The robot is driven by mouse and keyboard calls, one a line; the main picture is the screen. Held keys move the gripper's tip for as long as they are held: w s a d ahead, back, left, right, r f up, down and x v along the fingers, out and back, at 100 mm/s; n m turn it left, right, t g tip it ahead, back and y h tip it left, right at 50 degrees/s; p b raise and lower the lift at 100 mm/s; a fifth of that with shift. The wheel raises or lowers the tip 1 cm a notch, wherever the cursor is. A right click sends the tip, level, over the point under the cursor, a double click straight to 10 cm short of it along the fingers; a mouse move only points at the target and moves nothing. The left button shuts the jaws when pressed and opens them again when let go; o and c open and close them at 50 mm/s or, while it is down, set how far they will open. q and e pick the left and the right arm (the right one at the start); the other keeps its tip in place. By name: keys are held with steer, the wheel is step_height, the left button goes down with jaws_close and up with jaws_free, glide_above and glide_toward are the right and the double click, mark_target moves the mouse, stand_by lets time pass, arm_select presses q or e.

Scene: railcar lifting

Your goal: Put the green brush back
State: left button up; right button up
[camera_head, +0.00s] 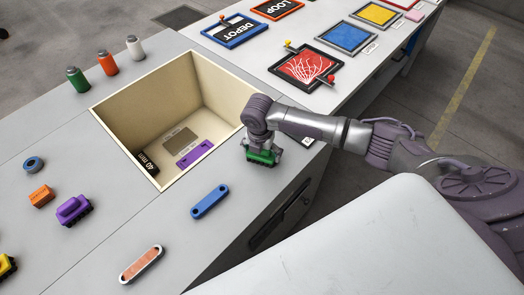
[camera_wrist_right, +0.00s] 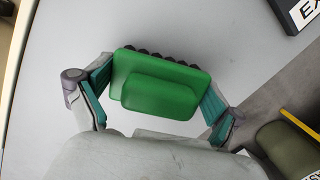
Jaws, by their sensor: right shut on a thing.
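The green brush (camera_head: 262,157) is at the right end of the grey table, beside the open bin. It has a green block body and dark bristles. In the right wrist view the green brush (camera_wrist_right: 160,85) lies between the two fingers of my right gripper (camera_wrist_right: 155,95), which touch its ends. In the head view my right gripper (camera_head: 260,145) is over the brush from above. I cannot tell whether the bristles touch the table. My left gripper is not in view.
The open bin (camera_head: 215,85) holds a black block and a purple piece. A blue link (camera_head: 210,201), a purple brush (camera_head: 74,209), an orange block (camera_head: 41,195) and a white-rimmed link (camera_head: 141,264) lie on the table. Several cylinders (camera_head: 107,62) stand behind. Framed panels (camera_head: 306,67) lie further back.

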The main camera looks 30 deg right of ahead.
steer(key=shift+f, duration=0.1)
steer(key=o, duration=0.7)
steer(key=shift+o, duration=0.2)
steer(key=r, duration=0.8)
steer(key=s+a+r, duration=0.1)
steer(key=r, duration=0.3)
steer(key=shift+r+b, duration=0.1)
steer(key=shift+b, duration=0.3)
steer(key=shift+a, duration=0.1)
